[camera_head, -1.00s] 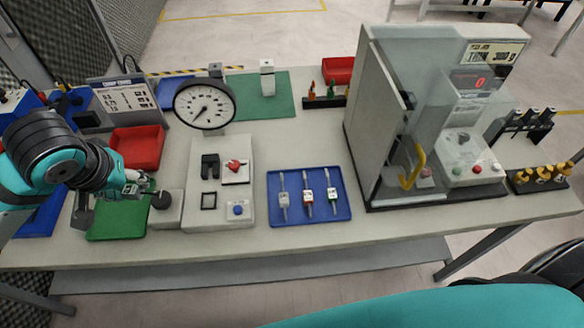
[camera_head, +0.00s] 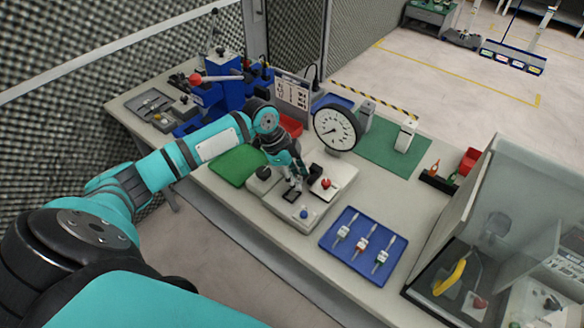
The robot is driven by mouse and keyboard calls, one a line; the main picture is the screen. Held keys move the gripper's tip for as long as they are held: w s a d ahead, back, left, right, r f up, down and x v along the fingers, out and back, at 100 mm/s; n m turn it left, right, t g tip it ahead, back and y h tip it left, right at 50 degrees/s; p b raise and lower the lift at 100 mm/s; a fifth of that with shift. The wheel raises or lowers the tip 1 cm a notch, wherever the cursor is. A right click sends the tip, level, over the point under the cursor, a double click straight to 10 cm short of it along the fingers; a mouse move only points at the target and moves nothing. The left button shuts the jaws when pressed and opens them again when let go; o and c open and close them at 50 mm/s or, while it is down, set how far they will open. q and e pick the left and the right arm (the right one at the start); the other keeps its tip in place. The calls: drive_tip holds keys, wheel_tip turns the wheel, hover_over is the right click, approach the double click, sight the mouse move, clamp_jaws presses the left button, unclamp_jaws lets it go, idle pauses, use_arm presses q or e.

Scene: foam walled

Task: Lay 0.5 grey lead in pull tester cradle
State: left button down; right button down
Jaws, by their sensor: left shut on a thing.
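The pull tester (camera_head: 327,202) stands on the bench, with a round white dial (camera_head: 336,128), a red knob (camera_head: 326,183) and a blue button (camera_head: 304,214). My left gripper (camera_head: 297,181) points down over its left part, close above the black square frame. It is shut on a small pale thing, taken as the grey lead, which is too small and covered to make out clearly. The fingers hide the black cradle fork. I cannot tell whether the lead touches the cradle. My right gripper is out of view.
A blue tray (camera_head: 329,243) with three tagged leads lies right of the tester. A green mat (camera_head: 238,165) and red bin (camera_head: 291,124) lie left and behind. A tall machine with a clear guard (camera_head: 470,215) stands at right. A mesh wall (camera_head: 60,130) borders the left.

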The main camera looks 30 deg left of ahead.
sight(297, 197)
use_arm(q)
drive_tip(key=shift+a+f+m, duration=0.3)
drive_tip(key=shift+a+m, duration=0.1)
drive_tip(key=shift+a, duration=0.3)
drive_tip(key=shift+f, duration=0.1)
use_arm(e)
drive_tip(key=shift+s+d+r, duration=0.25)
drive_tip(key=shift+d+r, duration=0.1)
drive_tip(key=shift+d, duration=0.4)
use_arm(q)
drive_tip(key=shift+m+p, duration=0.3)
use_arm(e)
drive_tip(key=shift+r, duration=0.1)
